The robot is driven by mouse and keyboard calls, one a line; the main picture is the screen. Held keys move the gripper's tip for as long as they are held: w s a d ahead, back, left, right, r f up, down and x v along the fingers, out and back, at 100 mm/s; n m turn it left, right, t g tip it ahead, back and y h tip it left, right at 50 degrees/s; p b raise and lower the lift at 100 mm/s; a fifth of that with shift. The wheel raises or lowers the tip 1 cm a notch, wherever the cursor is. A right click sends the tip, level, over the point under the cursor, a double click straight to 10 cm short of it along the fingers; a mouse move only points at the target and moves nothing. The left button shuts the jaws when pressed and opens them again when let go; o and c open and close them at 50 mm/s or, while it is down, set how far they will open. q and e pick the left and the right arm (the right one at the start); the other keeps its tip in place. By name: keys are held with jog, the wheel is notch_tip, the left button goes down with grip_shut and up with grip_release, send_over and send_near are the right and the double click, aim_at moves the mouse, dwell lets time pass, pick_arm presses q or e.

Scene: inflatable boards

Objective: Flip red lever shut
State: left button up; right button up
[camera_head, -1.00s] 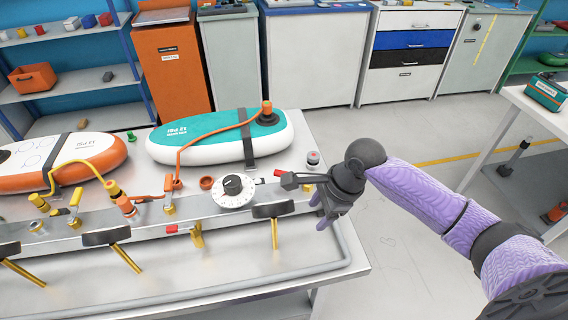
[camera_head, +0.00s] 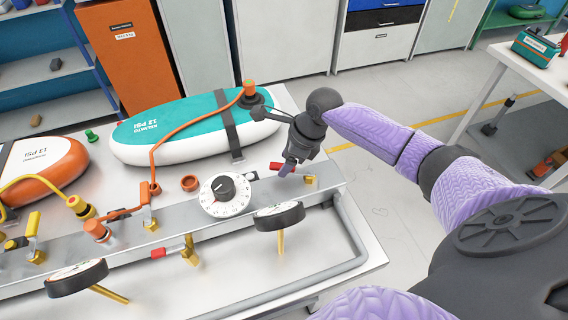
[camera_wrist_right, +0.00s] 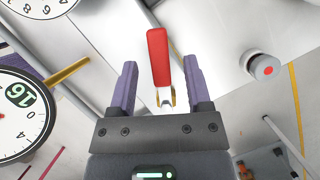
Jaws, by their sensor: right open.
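A red-handled lever (camera_head: 276,166) stands at the right end of the metal rail, next to my right gripper (camera_head: 287,170). In the right wrist view, the red lever (camera_wrist_right: 158,57) lies between the two purple fingers of the right gripper (camera_wrist_right: 160,70), which are open with a gap on each side. Its metal base shows just in front of the palm. My left gripper is not in view.
A white dial (camera_head: 227,195) is on the rail left of the gripper, and a black round gauge (camera_head: 279,215) juts out in front. A teal-and-white board (camera_head: 180,128) lies behind on the metal bench. Open floor (camera_head: 400,210) is to the right.

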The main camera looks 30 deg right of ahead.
jog(key=shift+w+a+f, duration=0.1)
jog(key=shift+f, duration=0.2)
jog(key=shift+c, duration=0.3)
grip_shut()
dwell(1.0)
